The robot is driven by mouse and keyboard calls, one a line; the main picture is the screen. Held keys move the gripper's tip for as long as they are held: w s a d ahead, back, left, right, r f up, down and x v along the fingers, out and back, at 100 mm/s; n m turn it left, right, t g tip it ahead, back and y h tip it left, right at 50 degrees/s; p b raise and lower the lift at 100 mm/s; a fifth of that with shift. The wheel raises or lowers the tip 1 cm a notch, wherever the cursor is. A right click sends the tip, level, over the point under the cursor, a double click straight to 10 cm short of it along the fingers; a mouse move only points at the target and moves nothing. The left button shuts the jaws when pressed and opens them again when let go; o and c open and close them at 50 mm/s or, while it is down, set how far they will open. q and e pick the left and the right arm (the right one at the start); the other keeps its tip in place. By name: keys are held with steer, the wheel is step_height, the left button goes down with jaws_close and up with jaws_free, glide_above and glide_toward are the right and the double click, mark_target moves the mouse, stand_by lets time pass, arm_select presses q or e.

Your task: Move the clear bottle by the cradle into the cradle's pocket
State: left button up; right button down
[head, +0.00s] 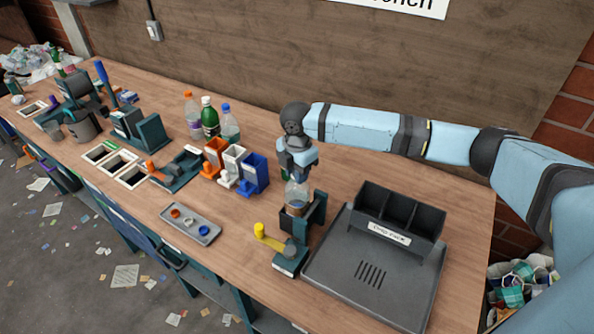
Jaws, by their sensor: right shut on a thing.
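The clear bottle (297,191) stands upright beneath my right gripper (297,168), which comes down over its top. My right gripper is shut on the bottle. The bottle is at the dark green cradle (318,209), with its lower end at or in the pocket; the cradle wall and the bottle hide the exact contact. A yellow-knobbed lever (262,232) sits on the front part of the cradle fixture. My left gripper does not show in the head view.
A grey tray (345,290) with a three-part black bin (400,211) stands right of the cradle. Orange, white and blue (254,174) bins stand to its left. A small tray of caps (191,224) lies front left. Several bottles (210,118) stand at the back.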

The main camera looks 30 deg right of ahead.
steer(key=shift+p, duration=0.3)
steer(key=shift+f, duration=0.85)
steer(key=c, duration=0.8)
jaws_free()
